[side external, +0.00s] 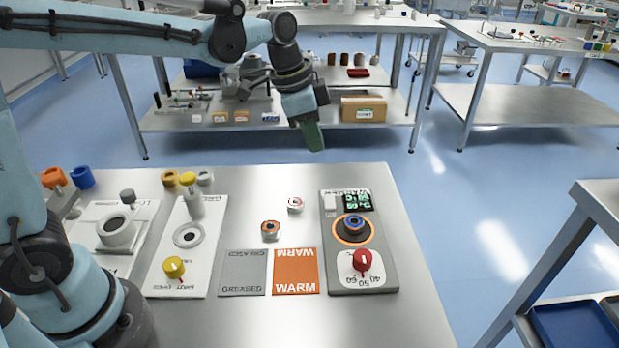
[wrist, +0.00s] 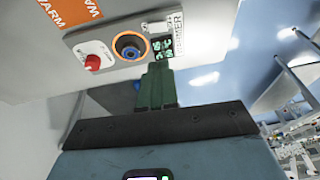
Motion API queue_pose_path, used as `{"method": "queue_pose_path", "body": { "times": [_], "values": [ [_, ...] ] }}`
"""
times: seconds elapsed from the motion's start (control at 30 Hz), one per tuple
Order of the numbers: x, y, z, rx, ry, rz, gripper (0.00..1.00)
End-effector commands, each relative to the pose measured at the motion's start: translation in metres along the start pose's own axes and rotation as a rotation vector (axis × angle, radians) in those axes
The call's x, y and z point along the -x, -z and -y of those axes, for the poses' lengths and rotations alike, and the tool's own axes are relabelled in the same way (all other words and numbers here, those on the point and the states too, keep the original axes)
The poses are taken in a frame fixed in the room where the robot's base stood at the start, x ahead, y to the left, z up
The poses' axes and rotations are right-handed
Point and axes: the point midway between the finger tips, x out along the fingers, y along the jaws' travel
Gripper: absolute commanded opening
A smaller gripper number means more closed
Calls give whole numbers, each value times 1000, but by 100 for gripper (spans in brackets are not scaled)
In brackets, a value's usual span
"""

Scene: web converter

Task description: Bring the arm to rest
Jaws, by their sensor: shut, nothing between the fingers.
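My gripper (side external: 312,134) is raised above the back edge of the steel table (side external: 420,300), apart from everything on it. Its green fingers are together and empty; they also show in the wrist view (wrist: 157,84). In the side view they point down and slightly right. My arm reaches across the top left of the side view. Below and to the right of the gripper is a grey heater unit (side external: 372,272) with a red knob (side external: 362,260) and a green-lit display (side external: 357,202). A dark and blue ring-shaped part (side external: 354,224) sits on its orange-ringed spot.
An orange WARM mat (side external: 296,272) and grey GREASED mat (side external: 243,273) lie left of the heater. Two small round parts, one copper-coloured (side external: 270,230) and one white (side external: 295,205), stand behind them. White fixtures (side external: 190,260) fill the table's left. Air around the gripper is clear.

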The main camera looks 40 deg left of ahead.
Motion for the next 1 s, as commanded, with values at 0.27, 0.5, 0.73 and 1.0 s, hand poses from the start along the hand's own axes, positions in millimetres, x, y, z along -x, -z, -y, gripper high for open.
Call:
{"method": "queue_pose_path", "body": {
  "times": [0.27,0.5,0.73,1.0],
  "values": [
    [5,0,0,0,0,0,0],
    [7,-2,-1,10,5,-2,0],
    [23,-32,-13,164,77,-42,0],
    [33,-85,-36,444,195,-145,0]
  ]
}}
